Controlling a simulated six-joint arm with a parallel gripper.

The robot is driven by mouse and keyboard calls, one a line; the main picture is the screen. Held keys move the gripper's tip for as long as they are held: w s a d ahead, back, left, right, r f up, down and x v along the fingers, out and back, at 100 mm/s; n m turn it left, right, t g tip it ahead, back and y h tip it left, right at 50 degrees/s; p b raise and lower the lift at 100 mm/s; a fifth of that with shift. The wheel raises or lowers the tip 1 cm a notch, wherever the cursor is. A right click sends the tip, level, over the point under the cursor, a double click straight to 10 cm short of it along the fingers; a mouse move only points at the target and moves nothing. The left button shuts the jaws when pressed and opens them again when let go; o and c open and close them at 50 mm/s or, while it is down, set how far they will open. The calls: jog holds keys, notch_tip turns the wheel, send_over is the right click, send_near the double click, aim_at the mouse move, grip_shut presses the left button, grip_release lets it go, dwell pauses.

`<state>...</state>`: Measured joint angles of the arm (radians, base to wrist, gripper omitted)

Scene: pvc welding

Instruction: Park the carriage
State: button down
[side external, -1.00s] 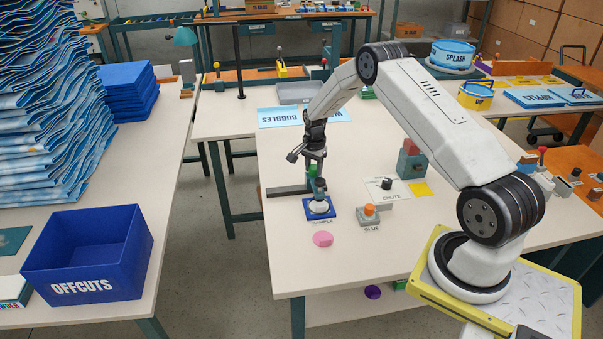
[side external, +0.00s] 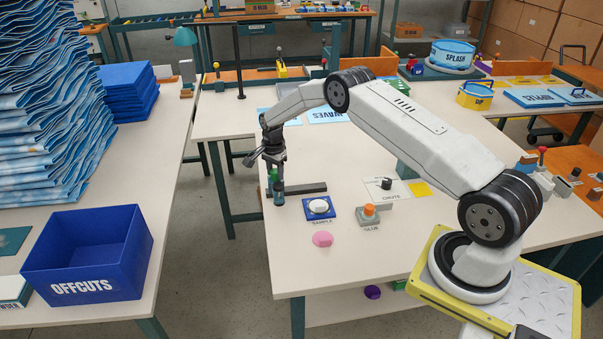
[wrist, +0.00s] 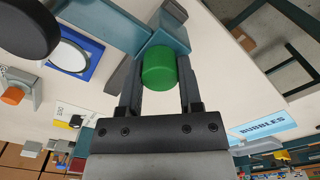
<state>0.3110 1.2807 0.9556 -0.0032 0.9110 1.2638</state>
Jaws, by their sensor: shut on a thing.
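The carriage (side external: 279,194) is a teal block with a green knob (side external: 274,175) on top. It stands at the left end of a dark rail (side external: 308,188) on the pale table. My gripper (side external: 273,172) is over it. In the wrist view the fingers sit on either side of the green knob (wrist: 158,70), shut on it, with the teal carriage body (wrist: 168,36) beyond. The blue sample pad (side external: 331,215) with a white disc (side external: 319,206) lies to the right, uncovered. The foot of the carriage on the rail is too small to judge.
The table's left edge is close to the carriage. Blue printed sheets (side external: 325,117) lie behind.

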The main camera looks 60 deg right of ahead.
jog(key=shift+w+a+r, duration=0.1)
jog(key=shift+w+a, duration=0.15)
jog(key=c, duration=0.6)
grip_release()
jog(key=o, duration=0.3)
jog(key=shift+o, duration=0.2)
jog(key=shift+s, duration=0.1)
jog(key=shift+r, duration=3.85)
